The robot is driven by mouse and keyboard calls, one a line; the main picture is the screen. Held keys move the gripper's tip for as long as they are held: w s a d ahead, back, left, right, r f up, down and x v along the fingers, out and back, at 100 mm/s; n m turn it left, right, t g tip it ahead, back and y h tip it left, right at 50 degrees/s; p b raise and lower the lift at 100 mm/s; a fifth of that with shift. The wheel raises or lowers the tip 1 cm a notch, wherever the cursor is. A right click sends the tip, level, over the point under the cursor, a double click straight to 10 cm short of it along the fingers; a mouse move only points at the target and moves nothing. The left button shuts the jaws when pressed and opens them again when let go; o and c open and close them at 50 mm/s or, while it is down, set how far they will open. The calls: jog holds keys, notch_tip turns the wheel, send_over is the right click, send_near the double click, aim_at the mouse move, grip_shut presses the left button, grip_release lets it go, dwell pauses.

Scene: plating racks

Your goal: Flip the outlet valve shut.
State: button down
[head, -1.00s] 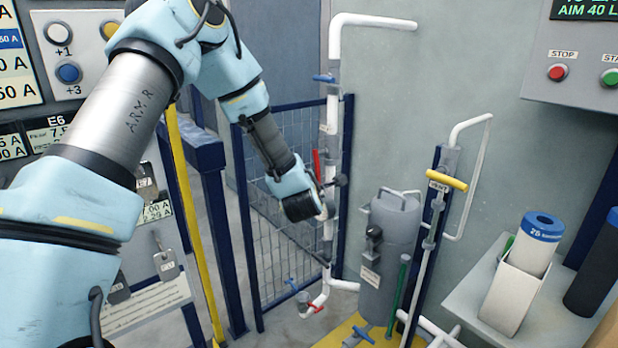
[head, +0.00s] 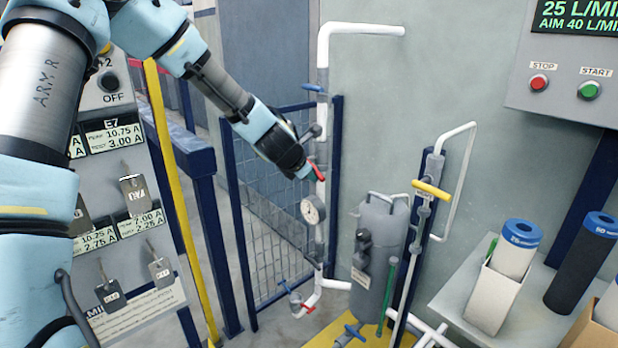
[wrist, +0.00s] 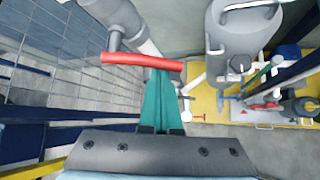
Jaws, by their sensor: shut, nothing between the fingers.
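A red lever handle (head: 318,171) sits partway up the white vertical pipe (head: 322,75). In the wrist view the red handle (wrist: 142,62) stretches sideways across the picture, close to the pipe. My gripper (head: 304,174) is beside this handle in the head view. In the wrist view its green fingers (wrist: 161,75) are shut and empty, with their tips at the handle's underside; I cannot tell whether they touch. Another red handle (head: 309,309) is at the pipe's low bend. No outlet label is readable, so which valve is the outlet is unclear.
A round gauge (head: 312,209) sits below the upper red handle, and a blue handle (head: 314,88) above it. A grey tank (head: 379,245) and a yellow vent handle (head: 431,189) stand to the right. A mesh panel (head: 265,215) is behind my gripper.

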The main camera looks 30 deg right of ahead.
jog(key=shift+r, duration=0.9)
jog(key=shift+b, duration=0.3)
